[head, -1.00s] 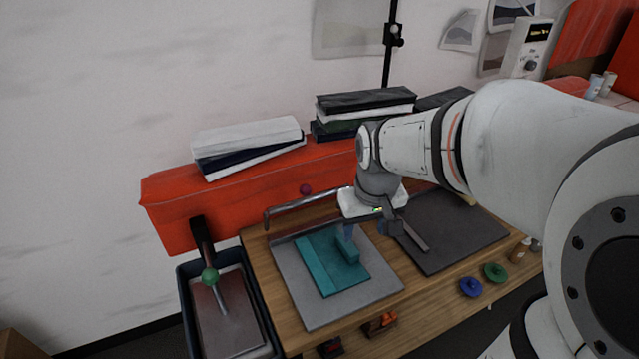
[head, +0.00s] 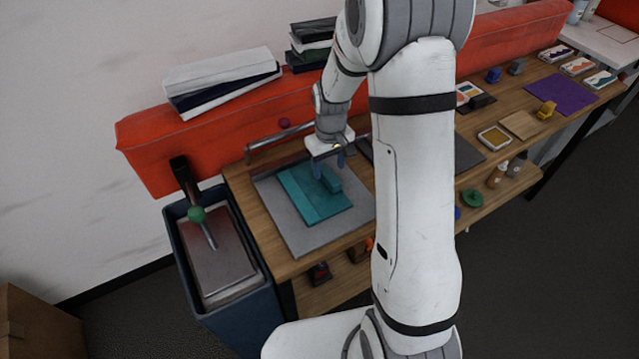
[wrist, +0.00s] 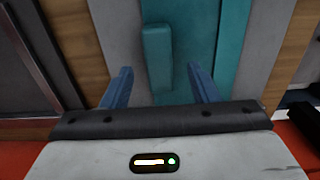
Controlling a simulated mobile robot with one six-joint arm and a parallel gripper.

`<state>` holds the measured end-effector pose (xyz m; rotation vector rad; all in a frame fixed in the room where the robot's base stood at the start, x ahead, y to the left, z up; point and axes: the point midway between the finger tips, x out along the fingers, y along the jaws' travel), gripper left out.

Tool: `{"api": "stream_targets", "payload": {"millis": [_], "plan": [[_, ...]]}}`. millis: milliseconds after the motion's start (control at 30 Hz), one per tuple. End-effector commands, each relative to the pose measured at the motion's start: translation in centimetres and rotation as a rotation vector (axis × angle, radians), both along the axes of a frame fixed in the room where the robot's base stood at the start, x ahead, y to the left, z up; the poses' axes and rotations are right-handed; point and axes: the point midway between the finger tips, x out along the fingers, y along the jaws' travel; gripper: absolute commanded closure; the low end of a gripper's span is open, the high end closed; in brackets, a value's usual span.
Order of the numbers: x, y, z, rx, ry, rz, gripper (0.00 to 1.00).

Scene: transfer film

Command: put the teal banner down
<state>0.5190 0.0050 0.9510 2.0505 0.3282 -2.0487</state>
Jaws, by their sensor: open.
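The teal banner (head: 308,198) lies flat on a grey board (head: 290,232) on the wooden table. A raised teal block (head: 330,180) sits at its right edge; in the wrist view this block (wrist: 157,55) stands beside the flat teal sheet (wrist: 222,50). My gripper (head: 331,170) is above the block. Its two blue fingers are spread, and in the wrist view the gripper (wrist: 160,85) has the near end of the block between the fingers without visible contact. Nothing is held.
A metal bar (head: 290,140) runs along the table's back edge. A dark blue bin (head: 262,303) with a green-knobbed lever stands at the left. A red bench (head: 200,140) with stacked books is behind. My arm hides the middle of the table.

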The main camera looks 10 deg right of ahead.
Motion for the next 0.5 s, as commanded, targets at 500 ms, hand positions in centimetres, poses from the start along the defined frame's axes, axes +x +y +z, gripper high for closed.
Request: {"api": "stream_targets", "payload": {"millis": [500], "plan": [[0.0, -0.2, -4.0, 0.0, 0.0, -0.002, 0.45]]}}
